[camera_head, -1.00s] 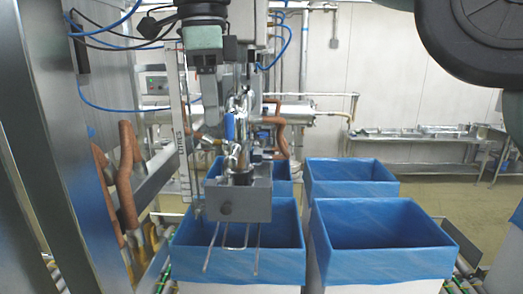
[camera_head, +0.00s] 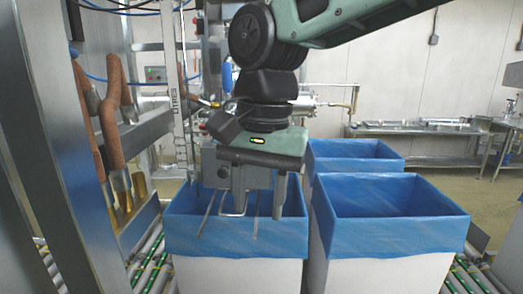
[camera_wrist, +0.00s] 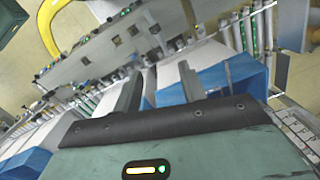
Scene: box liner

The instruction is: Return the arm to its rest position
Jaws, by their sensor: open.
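My gripper (camera_head: 230,218) hangs in front of and partly over the front left box (camera_head: 240,240), which is white with a blue liner folded over its rim. Its thin fingers point down, stand apart and have nothing between them. In the wrist view my gripper (camera_wrist: 158,85) also shows two separate grey fingers with blue liners and white box sides beyond them. My green and black arm reaches in from the upper right of the head view.
A front right box (camera_head: 390,225) with a blue liner stands beside the left one, and another lined box (camera_head: 352,157) stands behind. A steel frame post (camera_head: 70,130) and copper-coloured pipes (camera_head: 98,140) are at left. A metal bench (camera_head: 415,128) is at the back.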

